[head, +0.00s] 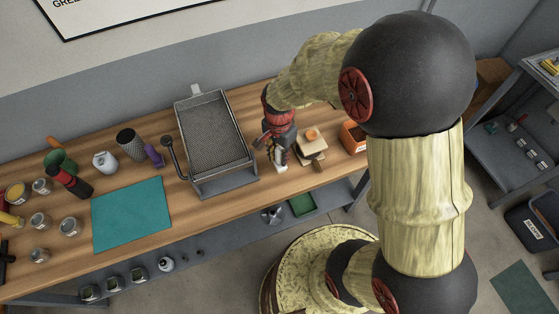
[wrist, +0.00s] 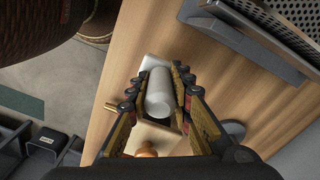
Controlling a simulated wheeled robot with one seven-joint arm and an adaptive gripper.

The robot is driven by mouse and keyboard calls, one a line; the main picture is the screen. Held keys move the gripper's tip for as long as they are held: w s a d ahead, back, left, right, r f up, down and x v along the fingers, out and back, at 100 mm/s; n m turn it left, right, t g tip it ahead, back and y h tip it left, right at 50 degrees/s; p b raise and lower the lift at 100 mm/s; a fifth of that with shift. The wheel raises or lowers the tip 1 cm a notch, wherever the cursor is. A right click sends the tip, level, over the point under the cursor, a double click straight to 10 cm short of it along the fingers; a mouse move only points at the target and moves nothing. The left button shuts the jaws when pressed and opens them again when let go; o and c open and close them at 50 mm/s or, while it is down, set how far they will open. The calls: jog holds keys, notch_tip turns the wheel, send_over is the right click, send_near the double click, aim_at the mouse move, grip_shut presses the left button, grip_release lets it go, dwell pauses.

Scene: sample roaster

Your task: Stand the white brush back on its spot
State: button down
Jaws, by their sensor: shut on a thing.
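The white brush shows as a pale cylinder (wrist: 158,98) between the two fingers in the wrist view. My gripper (wrist: 158,84) is shut on it, one finger on each side. In the head view my gripper (head: 273,146) points down over the wooden bench, just right of the mesh tray, and a white part of the brush (head: 281,164) shows below the fingers. The brush looks about upright in the head view. I cannot tell whether its lower end touches the bench. Its spot cannot be made out for certain.
The wooden bench (head: 240,200) carries a mesh tray (head: 214,130) to the left of the gripper. A beige block with an orange top (head: 313,146) stands close on the right, with an orange-brown bin (head: 353,138) beyond. A teal mat (head: 131,214) lies farther left, among several jars.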

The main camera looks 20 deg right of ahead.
aim_at(279, 147)
jog(key=shift+w+d+f+b, duration=0.15)
jog(key=shift+f+b, duration=0.15)
jog(key=shift+f, duration=0.6)
jog(key=shift+w+a+f+b, duration=0.1)
jog(key=shift+f+b, duration=0.2)
jog(key=shift+f, duration=0.6)
jog(key=shift+f, duration=0.2)
jog(key=c, duration=1.7)
grip_release()
jog(key=shift+o, duration=0.6)
jog(key=shift+r, duration=0.1)
notch_tip(279, 147, up, 12)
jog(key=p, duration=0.3)
jog(key=s+r+n+t, duration=0.2)
jog(key=s+r+n, duration=0.4)
jog(key=r, duration=0.4)
jog(key=s+r+n+t, duration=0.3)
jog(key=s+r+n, duration=0.3)
jog(key=s+r, duration=0.2)
notch_tip(279, 147, up, 3)
jog(key=shift+f+n+t, duration=0.2)
jog(key=shift+n+t, duration=0.1)
